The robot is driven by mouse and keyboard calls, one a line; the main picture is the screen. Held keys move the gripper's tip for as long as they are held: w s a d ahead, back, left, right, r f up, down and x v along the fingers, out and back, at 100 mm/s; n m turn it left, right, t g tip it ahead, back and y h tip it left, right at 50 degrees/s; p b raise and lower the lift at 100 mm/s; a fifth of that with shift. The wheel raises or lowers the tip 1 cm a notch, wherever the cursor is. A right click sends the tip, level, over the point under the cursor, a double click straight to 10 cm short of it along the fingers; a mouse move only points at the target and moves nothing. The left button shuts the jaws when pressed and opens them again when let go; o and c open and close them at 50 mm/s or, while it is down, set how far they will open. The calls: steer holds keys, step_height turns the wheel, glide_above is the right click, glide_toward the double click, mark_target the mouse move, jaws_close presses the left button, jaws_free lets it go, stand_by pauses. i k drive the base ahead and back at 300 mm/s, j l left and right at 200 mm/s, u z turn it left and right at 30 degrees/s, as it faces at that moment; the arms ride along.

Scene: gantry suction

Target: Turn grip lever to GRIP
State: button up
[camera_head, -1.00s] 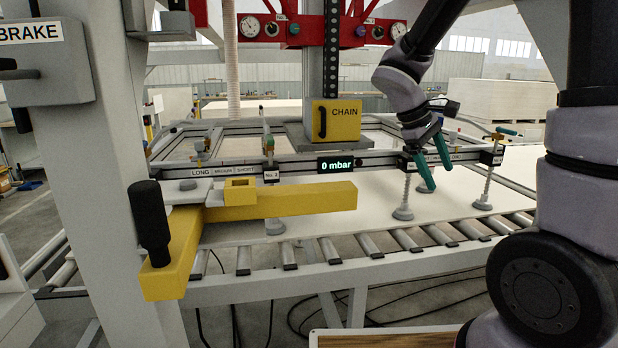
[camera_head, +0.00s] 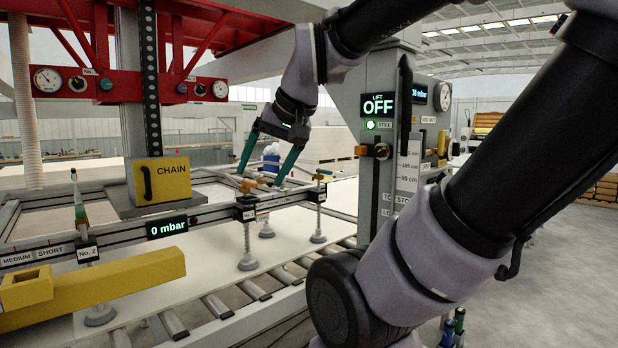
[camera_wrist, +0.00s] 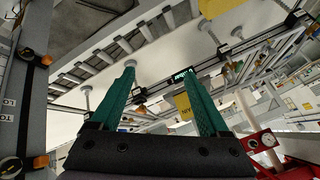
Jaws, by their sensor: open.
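My gripper (camera_head: 264,168) is open and empty in the head view, its two green fingers pointing down over the suction frame. In the wrist view the fingers (camera_wrist: 158,75) are spread apart with nothing between them. The grey control column (camera_head: 385,115) stands right of my gripper, clear of it. An orange-tipped black knob (camera_head: 380,151) sits on the column's front.
The lift display (camera_head: 379,105) reads OFF above a green light. The suction frame's display (camera_head: 167,228) reads 0 mbar. A yellow CHAIN box (camera_head: 160,182), a yellow bar (camera_head: 110,288) and a roller conveyor (camera_head: 215,305) are at the left and front. Floor at the far right is open.

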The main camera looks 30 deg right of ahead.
mark_target(424, 130)
steer(key=l+z, duration=0.15)
steer(key=z, duration=1.5)
